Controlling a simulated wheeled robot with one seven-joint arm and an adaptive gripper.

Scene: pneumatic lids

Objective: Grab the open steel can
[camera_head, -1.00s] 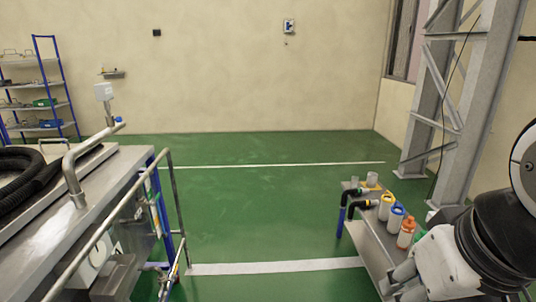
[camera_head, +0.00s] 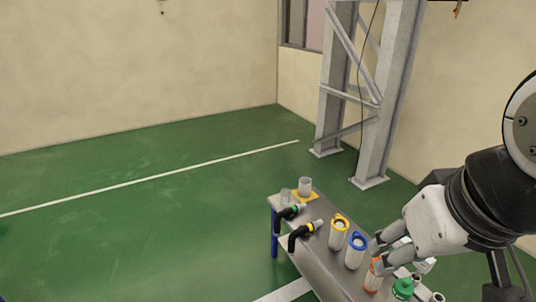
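A grey, open-topped can (camera_head: 305,186) stands upright on a yellow patch at the far end of the metal table (camera_head: 322,262). It looks like the open steel can. A paler, see-through-looking cup (camera_head: 286,197) stands just left of it. My gripper (camera_head: 376,255) is at the right, its fingers spread and pointing left. In the picture it overlaps the orange-topped bottle (camera_head: 372,277); whether it touches it I cannot tell. It is well apart from the can, nearer to me, and looks empty.
Two black angled tools (camera_head: 304,233) lie on the table's left side. A yellow-topped bottle (camera_head: 338,232), a blue-topped bottle (camera_head: 355,250) and a green-topped container (camera_head: 402,289) stand along it. A steel column (camera_head: 375,140) rises behind. The green floor (camera_head: 150,225) at left is clear.

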